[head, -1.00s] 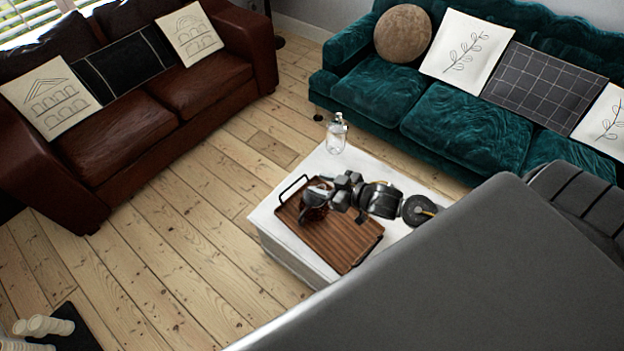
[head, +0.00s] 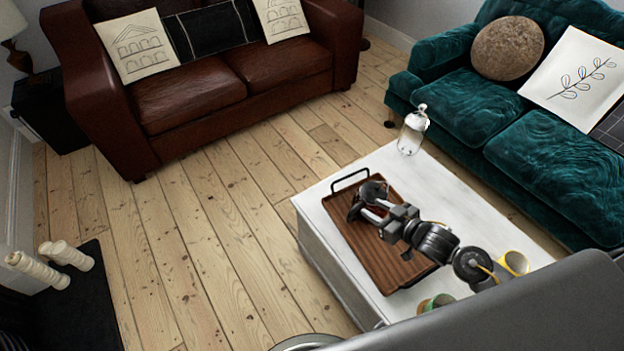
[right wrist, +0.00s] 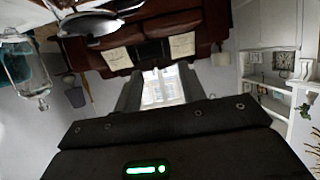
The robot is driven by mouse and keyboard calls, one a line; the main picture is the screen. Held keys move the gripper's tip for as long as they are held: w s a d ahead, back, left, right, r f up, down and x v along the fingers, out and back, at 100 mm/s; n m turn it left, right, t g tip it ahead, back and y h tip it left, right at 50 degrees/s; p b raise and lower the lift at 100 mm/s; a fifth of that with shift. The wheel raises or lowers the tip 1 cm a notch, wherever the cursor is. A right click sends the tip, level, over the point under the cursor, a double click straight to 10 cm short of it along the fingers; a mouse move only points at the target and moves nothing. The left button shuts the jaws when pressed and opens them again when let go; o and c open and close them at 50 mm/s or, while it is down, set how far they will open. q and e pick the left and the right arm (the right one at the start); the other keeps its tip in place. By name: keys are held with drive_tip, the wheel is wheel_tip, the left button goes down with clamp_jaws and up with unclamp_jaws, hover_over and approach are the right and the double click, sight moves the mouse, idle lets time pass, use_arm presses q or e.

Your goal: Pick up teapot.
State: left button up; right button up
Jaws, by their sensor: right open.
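The teapot (head: 374,187) is a small dark, glossy shape on the far end of the brown wooden tray (head: 392,266), on the white table. My right gripper (head: 362,206) reaches in from the right over the tray, its open fingers at the teapot. The gripper partly hides the teapot, and I cannot tell whether they touch. In the right wrist view, which looks upside down, a dark shiny shape (right wrist: 92,24) at the top left seems to be the teapot, cut off by the edge. My left gripper is not in view.
A glass jar (head: 412,132) stands at the table's far corner. A yellow cup (head: 515,263) and a green cup (head: 436,303) stand near my right arm. A brown sofa (head: 200,90) and a teal sofa (head: 490,110) flank the table. The floorboards (head: 215,240) left of it are clear.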

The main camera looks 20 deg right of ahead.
drive_tip(key=b, duration=0.8)
approach(350, 220)
drive_tip(key=w+r, duration=0.1)
drive_tip(key=w, duration=0.1)
drive_tip(key=f+b, duration=0.1)
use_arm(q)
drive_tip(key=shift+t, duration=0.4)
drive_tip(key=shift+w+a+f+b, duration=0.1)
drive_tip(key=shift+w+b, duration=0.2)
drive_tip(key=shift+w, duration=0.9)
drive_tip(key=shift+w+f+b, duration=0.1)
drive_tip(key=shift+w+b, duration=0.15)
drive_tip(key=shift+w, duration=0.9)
use_arm(e)
drive_tip(key=shift+x, duration=2.9)
drive_tip(key=x, duration=0.2)
drive_tip(key=b+x, duration=0.1)
drive_tip(key=x, duration=0.2)
drive_tip(key=shift+s+a+f, duration=0.2)
drive_tip(key=shift+s, duration=0.05)
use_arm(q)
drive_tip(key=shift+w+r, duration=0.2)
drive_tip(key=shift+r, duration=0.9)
use_arm(e)
drive_tip(key=shift+c, duration=0.3)
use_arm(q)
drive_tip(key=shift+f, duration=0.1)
use_arm(e)
clamp_jaws()
